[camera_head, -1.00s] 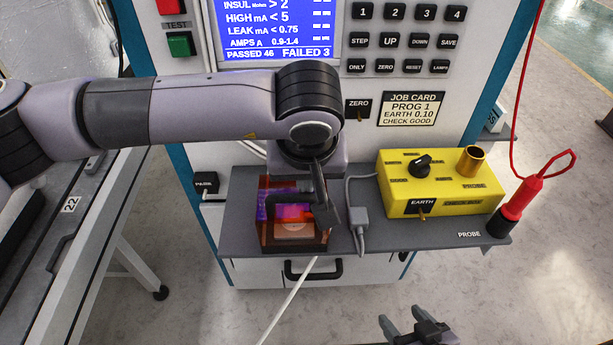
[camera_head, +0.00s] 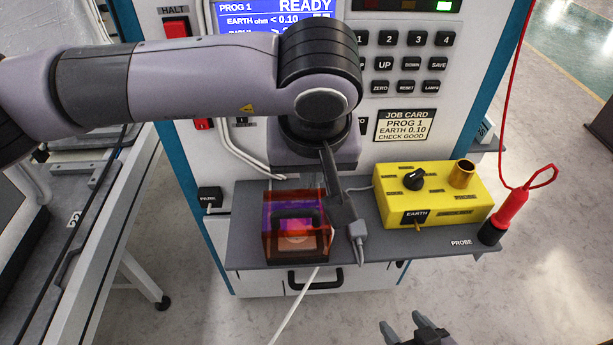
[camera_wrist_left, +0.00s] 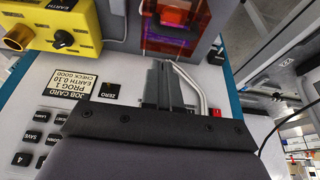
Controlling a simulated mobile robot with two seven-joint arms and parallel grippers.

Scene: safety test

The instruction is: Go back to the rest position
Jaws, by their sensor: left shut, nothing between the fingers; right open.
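My left arm reaches across in front of the tester. My left gripper (camera_head: 340,210) is shut and empty, pointing down beside the right edge of the translucent orange-red box (camera_head: 268,245), with no clear contact. In the left wrist view its fingers (camera_wrist_left: 165,85) are together, and the box (camera_wrist_left: 172,42) shows beyond them. The box stands on the grey shelf (camera_head: 375,252); a dark handle shows on its front and something purple inside. My right gripper (camera_head: 418,328) is open and empty at the bottom edge of the head view, low in front of the shelf.
A yellow check box (camera_head: 440,212) and a red probe (camera_head: 515,208) stand at the shelf's right. The tester's keypad and job card (camera_head: 404,126) are behind. A bench (camera_head: 75,250) is at left; floor is clear at right.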

